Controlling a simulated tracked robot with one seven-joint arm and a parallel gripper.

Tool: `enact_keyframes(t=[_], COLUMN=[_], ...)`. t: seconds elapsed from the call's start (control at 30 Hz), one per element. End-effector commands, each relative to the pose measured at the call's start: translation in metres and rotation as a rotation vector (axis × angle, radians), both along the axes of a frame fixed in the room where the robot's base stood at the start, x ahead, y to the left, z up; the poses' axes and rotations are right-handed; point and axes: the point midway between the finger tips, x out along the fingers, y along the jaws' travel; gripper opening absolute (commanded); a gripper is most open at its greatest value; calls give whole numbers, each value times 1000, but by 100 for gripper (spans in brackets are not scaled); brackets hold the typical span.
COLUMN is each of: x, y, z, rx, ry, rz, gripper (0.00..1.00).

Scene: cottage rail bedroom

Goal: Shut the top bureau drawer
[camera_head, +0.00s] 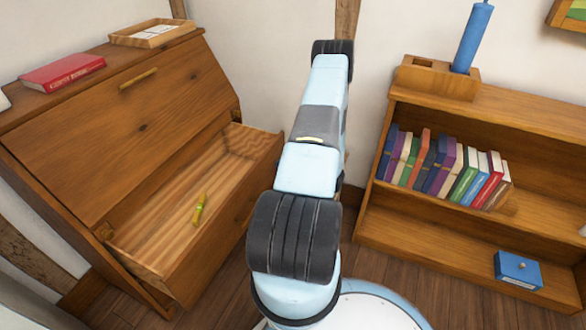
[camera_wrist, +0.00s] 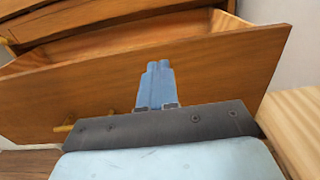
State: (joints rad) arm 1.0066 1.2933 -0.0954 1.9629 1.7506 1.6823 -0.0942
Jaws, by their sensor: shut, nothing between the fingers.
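The wooden bureau (camera_head: 120,120) stands at the left with a slanted front. Its top drawer (camera_head: 213,243), below the slanted front, is pulled well out. A small yellow-green item (camera_head: 199,208) lies inside it. In the wrist view the drawer front (camera_wrist: 225,70) spans the picture, with the open inside visible above it and part of a brass handle (camera_wrist: 63,128) at lower left. My gripper (camera_wrist: 157,68) is shut and empty, its blue fingers together before the drawer front. I cannot tell whether they touch it. In the head view my arm hides the gripper.
A red book (camera_head: 62,72) and a shallow wooden tray (camera_head: 152,33) lie on the bureau top. A low bookshelf (camera_head: 490,115) with several books stands at the right, a blue box (camera_head: 518,270) on its lower shelf. Wooden floor (camera_head: 225,295) shows between bureau and shelf.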

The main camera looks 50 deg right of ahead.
Motion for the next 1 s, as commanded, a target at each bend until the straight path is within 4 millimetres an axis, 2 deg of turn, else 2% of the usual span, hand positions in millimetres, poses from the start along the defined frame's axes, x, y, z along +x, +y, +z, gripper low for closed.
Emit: enact_keyframes(t=[0.2,0.4,1.0], x=[33,49,54], y=[12,18,16], z=[0,0,0], rx=[-2,-1,-1], ry=[-1,1,0], rz=[3,1,-6], gripper=[0,0,0])
